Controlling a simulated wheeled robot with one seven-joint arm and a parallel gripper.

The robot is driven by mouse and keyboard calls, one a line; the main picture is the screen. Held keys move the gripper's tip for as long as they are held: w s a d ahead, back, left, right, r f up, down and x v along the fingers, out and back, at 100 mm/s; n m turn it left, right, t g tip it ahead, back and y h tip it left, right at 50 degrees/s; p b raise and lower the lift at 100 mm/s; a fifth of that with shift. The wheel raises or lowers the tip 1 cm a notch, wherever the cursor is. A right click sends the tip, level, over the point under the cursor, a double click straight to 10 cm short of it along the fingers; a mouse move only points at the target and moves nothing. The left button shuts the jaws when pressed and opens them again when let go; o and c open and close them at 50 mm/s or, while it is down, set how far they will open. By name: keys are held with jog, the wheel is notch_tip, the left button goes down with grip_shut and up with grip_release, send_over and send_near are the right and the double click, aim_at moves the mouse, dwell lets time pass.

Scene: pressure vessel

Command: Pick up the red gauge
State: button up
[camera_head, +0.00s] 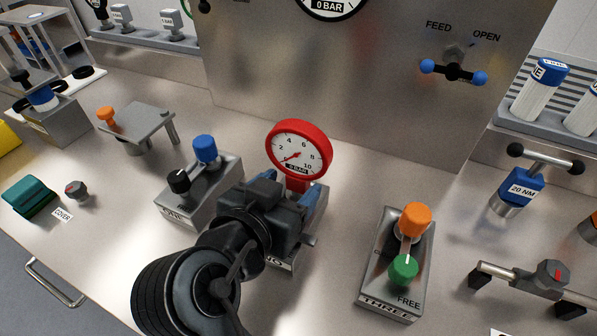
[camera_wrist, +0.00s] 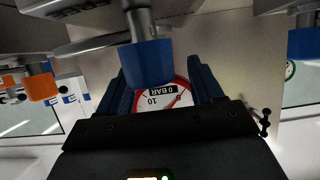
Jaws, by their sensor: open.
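The red gauge (camera_head: 299,149) stands upright on the middle metal block (camera_head: 310,196), its white dial facing the head camera and marked 0 BAR. My gripper (camera_head: 290,190) is open in front of it, with blue fingers low around the gauge's lower part. In the wrist view the gauge (camera_wrist: 165,97) appears upside down between the two spread fingers (camera_wrist: 160,85). A blue knob (camera_wrist: 148,62) on a grey post partly covers the dial there. My gripper and arm hide much of the middle block in the head view; finger contact with the gauge cannot be told.
The left block carries black and blue knobs (camera_head: 205,149). The block marked THREE carries orange and green knobs (camera_head: 403,270). A steel panel (camera_head: 380,100) rises behind the gauge. A blue 20 NM tool (camera_head: 518,190) stands right. Bare worktop lies between the middle and right blocks.

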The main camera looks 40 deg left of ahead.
jog(key=shift+x, duration=0.75)
jog(key=shift+c, duration=0.2)
grip_shut()
jog(key=shift+r, duration=0.15)
